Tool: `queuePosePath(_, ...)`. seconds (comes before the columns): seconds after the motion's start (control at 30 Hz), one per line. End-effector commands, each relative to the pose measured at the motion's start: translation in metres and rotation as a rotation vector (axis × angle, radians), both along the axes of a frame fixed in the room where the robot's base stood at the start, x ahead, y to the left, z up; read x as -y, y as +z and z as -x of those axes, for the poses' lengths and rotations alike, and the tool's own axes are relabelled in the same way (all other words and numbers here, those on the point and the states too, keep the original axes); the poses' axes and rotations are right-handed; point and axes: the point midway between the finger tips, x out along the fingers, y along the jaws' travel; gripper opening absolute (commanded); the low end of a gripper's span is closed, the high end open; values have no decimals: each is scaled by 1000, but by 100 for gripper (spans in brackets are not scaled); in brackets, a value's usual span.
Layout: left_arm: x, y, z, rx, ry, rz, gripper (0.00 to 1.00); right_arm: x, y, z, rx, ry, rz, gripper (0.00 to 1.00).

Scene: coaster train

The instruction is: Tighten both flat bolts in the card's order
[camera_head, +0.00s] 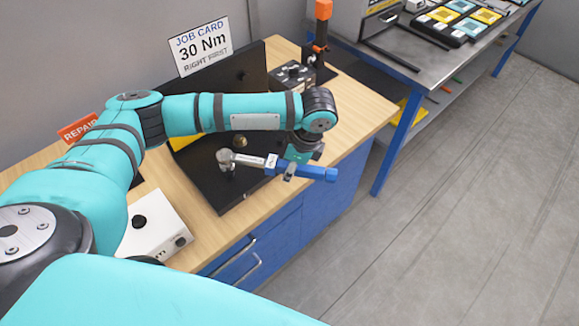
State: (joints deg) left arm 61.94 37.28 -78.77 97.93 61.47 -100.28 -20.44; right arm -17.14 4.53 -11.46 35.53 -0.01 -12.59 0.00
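The job card (201,47) stands at the back of the wooden bench and reads "30 Nm, right first". A black fixture (205,181) has a flat base and an upright back plate. A torque wrench (318,172) with a blue handle and grey shaft lies roughly level above the fixture's base. My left gripper (291,169) is shut around the wrench near the front of its blue handle. The wrench head (226,158) is over a bolt or socket on the base; I cannot tell whether it is seated. A brassy bolt (240,140) shows just behind. My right gripper is out of view.
A white box with a black knob (155,224) stands at the bench's front left. A grey device (293,74) and an orange-and-black tool (321,22) stand at the back right. A red "repair" sign (78,128) is at left. A metal table (450,55) is beyond.

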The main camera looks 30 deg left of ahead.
Motion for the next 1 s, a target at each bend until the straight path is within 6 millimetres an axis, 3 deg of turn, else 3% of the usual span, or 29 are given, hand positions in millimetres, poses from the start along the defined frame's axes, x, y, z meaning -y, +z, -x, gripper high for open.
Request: queuePosePath(1.0,0,-18,-1,1,1,-5,0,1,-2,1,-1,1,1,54)
